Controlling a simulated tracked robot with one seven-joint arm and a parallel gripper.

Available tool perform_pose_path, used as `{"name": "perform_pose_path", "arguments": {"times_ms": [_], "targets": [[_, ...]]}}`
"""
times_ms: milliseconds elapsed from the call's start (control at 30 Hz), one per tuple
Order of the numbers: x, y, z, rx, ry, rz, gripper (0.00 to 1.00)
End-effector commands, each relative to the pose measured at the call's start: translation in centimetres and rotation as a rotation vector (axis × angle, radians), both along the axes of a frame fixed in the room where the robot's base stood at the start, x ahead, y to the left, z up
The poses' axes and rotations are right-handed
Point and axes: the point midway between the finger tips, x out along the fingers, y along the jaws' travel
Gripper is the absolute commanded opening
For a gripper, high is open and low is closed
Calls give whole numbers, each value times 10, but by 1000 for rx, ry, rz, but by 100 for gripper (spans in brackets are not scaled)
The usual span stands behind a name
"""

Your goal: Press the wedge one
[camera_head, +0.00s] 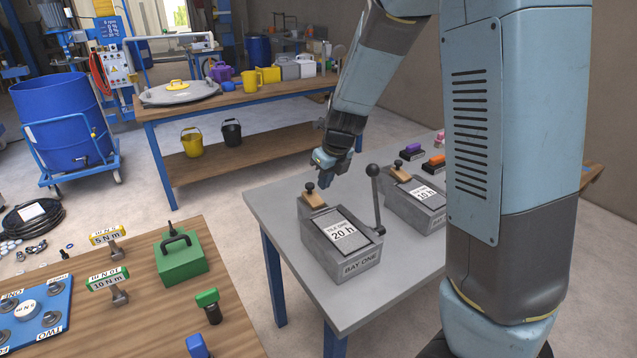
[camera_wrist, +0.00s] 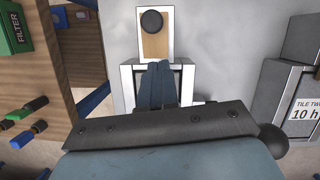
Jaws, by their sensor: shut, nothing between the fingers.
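Wedge one is a light wooden block (camera_head: 313,199) with a dark round knob, at the back end of the grey box marked BAY ONE (camera_head: 357,267). In the wrist view the wedge (camera_wrist: 155,46) is at top centre. My gripper (camera_head: 325,182) is just behind and right of the knob in the head view. In the wrist view its shut, empty fingers (camera_wrist: 158,67) point at the wedge's lower edge and cover part of the box. I cannot tell whether they touch the wedge. A tile marked TILE ONE, 20 h (camera_head: 342,232) lies on the box.
A ball-topped lever (camera_head: 374,171) stands at the box's right side. A second box (camera_head: 416,204), with its own wedge and TILE TWO, is to the right. Left, a wooden bench (camera_head: 160,262) holds a green block (camera_head: 181,257) and tools. The grey table's front left is clear.

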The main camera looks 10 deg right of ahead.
Motion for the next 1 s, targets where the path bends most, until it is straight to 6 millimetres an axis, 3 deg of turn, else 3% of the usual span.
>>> {"name": "perform_pose_path", "arguments": {"times_ms": [300,500,1000], "targets": [[-12,-12,52,1,-3,-3,0],[-18,-16,73,0,-2,-3,0],[-20,-18,81,0,0,-5,0]]}}
